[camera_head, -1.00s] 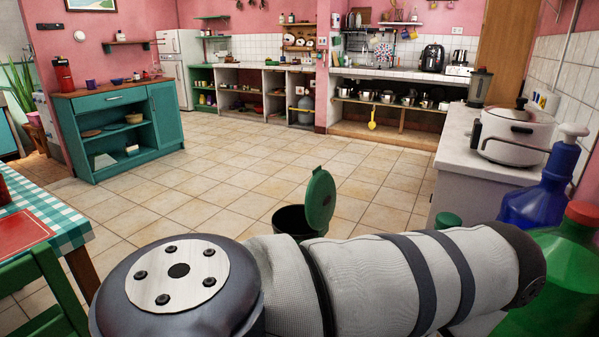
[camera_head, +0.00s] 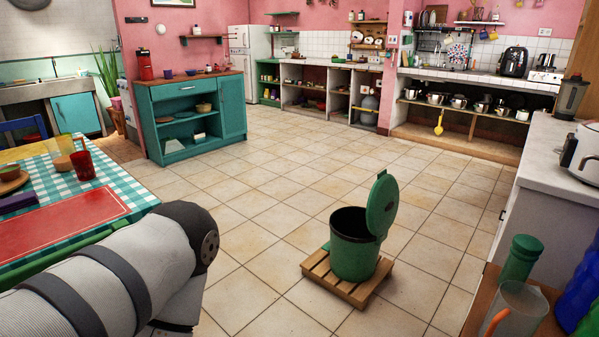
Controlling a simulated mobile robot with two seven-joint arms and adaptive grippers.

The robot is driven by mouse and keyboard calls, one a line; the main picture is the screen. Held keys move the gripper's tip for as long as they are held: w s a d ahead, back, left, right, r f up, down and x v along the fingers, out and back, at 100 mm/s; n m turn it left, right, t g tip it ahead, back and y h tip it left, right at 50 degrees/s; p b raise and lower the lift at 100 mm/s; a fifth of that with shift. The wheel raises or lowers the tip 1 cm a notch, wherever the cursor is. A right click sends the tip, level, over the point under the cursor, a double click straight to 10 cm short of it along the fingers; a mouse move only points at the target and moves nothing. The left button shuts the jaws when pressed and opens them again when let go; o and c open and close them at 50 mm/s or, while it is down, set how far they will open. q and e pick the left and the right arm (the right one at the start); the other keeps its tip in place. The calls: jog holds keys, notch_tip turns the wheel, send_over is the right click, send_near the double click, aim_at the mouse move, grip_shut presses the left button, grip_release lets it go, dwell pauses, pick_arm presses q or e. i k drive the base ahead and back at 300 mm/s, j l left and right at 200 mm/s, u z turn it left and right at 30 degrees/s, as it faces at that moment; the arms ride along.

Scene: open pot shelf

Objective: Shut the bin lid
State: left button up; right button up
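The green bin (camera_head: 354,256) stands upright on a small wooden pallet (camera_head: 328,283) on the tiled floor, right of centre. Its green lid (camera_head: 382,205) is open and stands nearly upright at the bin's right side. The dark inside of the bin shows. A grey and white link of my arm fills the lower left, well left of the bin and apart from it. Neither gripper shows in the head view.
A table with a checked cloth (camera_head: 117,182) stands at left. A teal cabinet (camera_head: 153,127) stands farther back. Tiled floor (camera_head: 270,195) around the bin is clear.

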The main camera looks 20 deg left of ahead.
aim_at(383, 200)
jog(key=i+j+z, duration=0.35)
jog(key=i, duration=0.3)
jog(key=i+j+z, duration=0.35)
jog(key=i+j, duration=0.2)
jog(key=i+j+z, duration=0.25)
jog(key=i, duration=0.3)
jog(key=i+j+z, duration=0.3)
jog(key=i, duration=0.25)
jog(key=j, duration=0.1)
